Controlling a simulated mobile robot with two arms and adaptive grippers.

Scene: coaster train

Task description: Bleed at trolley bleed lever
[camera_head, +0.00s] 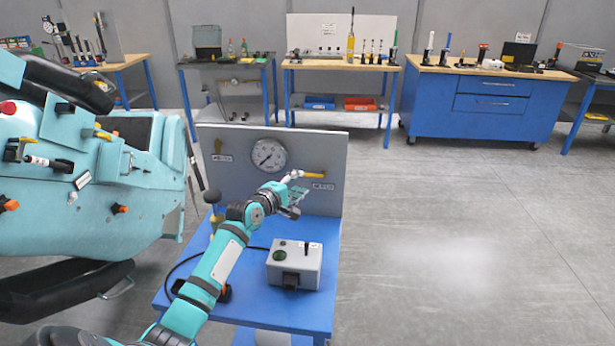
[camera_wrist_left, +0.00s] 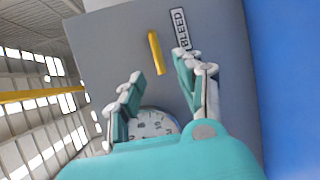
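The bleed lever is a yellow handle (camera_head: 314,175) on the upright grey panel (camera_head: 325,150), at the right of the round gauge (camera_head: 268,155). In the left wrist view the yellow lever (camera_wrist_left: 156,52) stands beside a label reading BLEED (camera_wrist_left: 180,28). My left gripper (camera_head: 298,185) is in front of the panel, just left of and below the lever. In the left wrist view its fingers (camera_wrist_left: 158,66) are spread apart with nothing between them, and the lever lies just beyond the fingertips. Contact is not visible. My right gripper is not in view.
A blue trolley (camera_head: 255,312) carries the panel and a grey control box (camera_head: 295,267) with a green button. A large teal machine (camera_head: 150,190) stands at the left. Open floor lies at the right.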

